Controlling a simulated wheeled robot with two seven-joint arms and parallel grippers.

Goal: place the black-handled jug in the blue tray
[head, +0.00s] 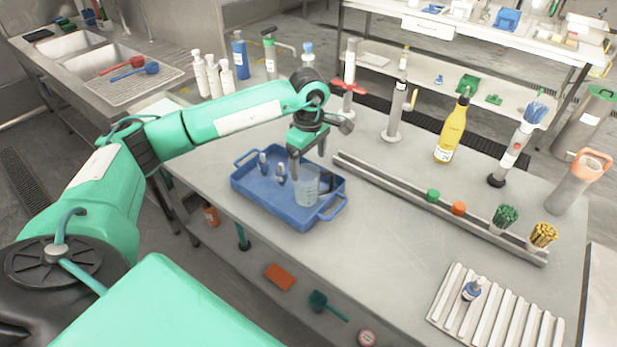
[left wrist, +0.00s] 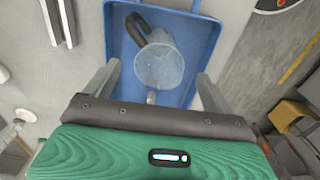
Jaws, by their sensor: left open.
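The clear jug (head: 306,188) stands in the right part of the blue tray (head: 262,204) on the table. In the left wrist view the jug (left wrist: 158,67) lies within the tray's rim (left wrist: 118,35), its black handle (left wrist: 137,27) pointing to the upper left. My left gripper (head: 306,155) is above the jug, and its fingers are spread apart. In the left wrist view the fingers of my left gripper (left wrist: 157,85) are on either side with the jug between them in the picture, not clasping it. My right gripper is not in view.
Two small bottles (head: 272,168) stand in the tray left of the jug. A grey rail (head: 400,190) with caps and brush-like bundles runs to the right. Pump bottles and dispensers line the back edge. A ribbed white rack (head: 500,315) is at front right. The front middle table is clear.

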